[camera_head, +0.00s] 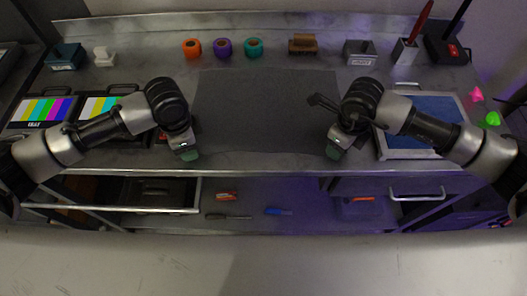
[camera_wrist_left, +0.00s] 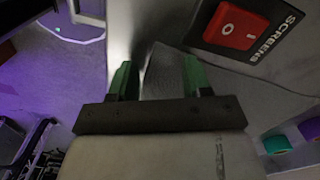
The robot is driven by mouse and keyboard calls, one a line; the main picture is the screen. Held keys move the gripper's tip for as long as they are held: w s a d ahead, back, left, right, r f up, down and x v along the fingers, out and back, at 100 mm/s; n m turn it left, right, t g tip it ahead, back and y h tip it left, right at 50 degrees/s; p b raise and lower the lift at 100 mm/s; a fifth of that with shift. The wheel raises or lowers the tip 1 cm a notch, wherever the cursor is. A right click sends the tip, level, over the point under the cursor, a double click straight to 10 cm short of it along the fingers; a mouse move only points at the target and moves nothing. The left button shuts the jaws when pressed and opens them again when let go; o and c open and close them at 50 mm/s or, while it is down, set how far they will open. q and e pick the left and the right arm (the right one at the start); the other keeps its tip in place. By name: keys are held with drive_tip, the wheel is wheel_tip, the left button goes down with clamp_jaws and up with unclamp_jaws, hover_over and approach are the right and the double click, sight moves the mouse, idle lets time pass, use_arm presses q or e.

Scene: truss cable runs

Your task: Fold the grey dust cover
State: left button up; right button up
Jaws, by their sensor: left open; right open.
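The grey dust cover (camera_head: 265,105) lies spread flat on the middle of the metal bench, dark and roughly rectangular. My left gripper (camera_head: 188,156) is above its near left corner. In the left wrist view, the open green fingers (camera_wrist_left: 158,78) have a corner of the dust cover (camera_wrist_left: 225,92) between or just below them; I cannot tell whether they touch it. My right gripper (camera_head: 334,153) is open above the near right corner, its fingertips partly hidden by the wrist.
A red rocker switch marked SCREENS (camera_wrist_left: 238,28) sits close to the left fingers. Tape rolls (camera_head: 223,47) stand behind the cover. A colour-bar monitor (camera_head: 40,110) is at left, a blue-topped tray (camera_head: 425,110) at right. A shelf with tools (camera_head: 278,211) lies below the bench edge.

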use_arm(q)
drive_tip(key=shift+f, duration=0.15)
use_arm(e)
drive_tip(key=shift+f, duration=0.15)
use_arm(q)
clamp_jaws()
use_arm(e)
drive_tip(key=shift+f, duration=0.1)
clamp_jaws()
